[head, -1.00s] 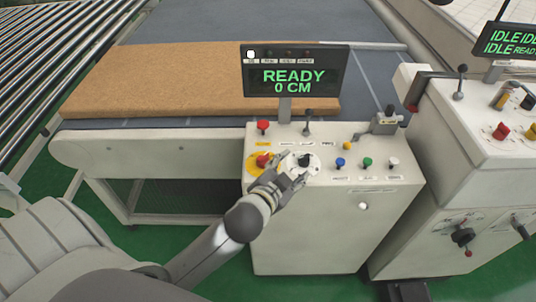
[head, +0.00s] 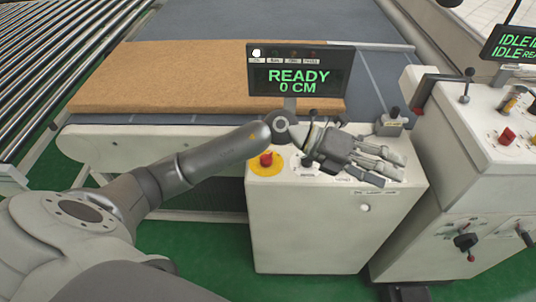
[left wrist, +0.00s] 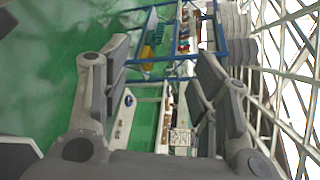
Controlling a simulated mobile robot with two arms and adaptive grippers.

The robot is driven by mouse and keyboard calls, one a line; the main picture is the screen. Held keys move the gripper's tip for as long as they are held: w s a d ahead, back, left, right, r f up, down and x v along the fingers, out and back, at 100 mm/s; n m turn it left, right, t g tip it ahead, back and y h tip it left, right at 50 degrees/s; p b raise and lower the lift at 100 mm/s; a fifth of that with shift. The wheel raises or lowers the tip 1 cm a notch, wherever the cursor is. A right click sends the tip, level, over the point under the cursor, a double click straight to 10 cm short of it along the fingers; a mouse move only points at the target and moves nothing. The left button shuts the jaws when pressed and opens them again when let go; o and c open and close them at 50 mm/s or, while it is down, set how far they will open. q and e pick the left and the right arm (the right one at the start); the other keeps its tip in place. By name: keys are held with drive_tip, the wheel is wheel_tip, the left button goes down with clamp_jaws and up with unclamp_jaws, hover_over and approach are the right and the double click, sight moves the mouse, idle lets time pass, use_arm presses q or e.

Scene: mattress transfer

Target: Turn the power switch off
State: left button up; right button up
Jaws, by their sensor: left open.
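The control box (head: 305,230) stands in the middle of the head view. A black rotary knob on a white dial plate (head: 297,162) is on its top and is mostly hidden by my left wrist. I cannot tell for sure whether it is the power switch. My left gripper (head: 392,167) hangs over the right part of the box top, fingers pointing right, open and empty. In the left wrist view its open fingers (left wrist: 162,50) frame floor and distant equipment. The display (head: 300,74) reads READY, 0 CM, with its leftmost lamp lit. My right gripper is not in view.
A red emergency button (head: 266,159) on a yellow disc sits left of the dial. A brown mattress slab (head: 190,75) lies on the conveyor behind. A second control cabinet (head: 480,170) with levers and knobs stands close on the right.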

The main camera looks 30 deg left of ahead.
use_arm(q)
drive_tip(key=a+f+m+g+y, duration=0.2)
drive_tip(key=a+f+y, duration=0.2)
drive_tip(key=a+f, duration=0.1)
drive_tip(key=n+g+y, duration=0.1)
drive_tip(key=g+y, duration=0.1)
drive_tip(key=y, duration=0.9)
hover_over(266, 155)
drive_tip(key=f, duration=0.1)
wheel_tip(266, 155, down, 9)
drive_tip(key=p, duration=0.3)
drive_tip(key=shift+f, duration=0.2)
drive_tip(key=shift+w+f, duration=0.1)
drive_tip(key=shift+f, duration=0.5)
drive_tip(key=c, duration=1.1)
drive_tip(key=shift+o, duration=0.2)
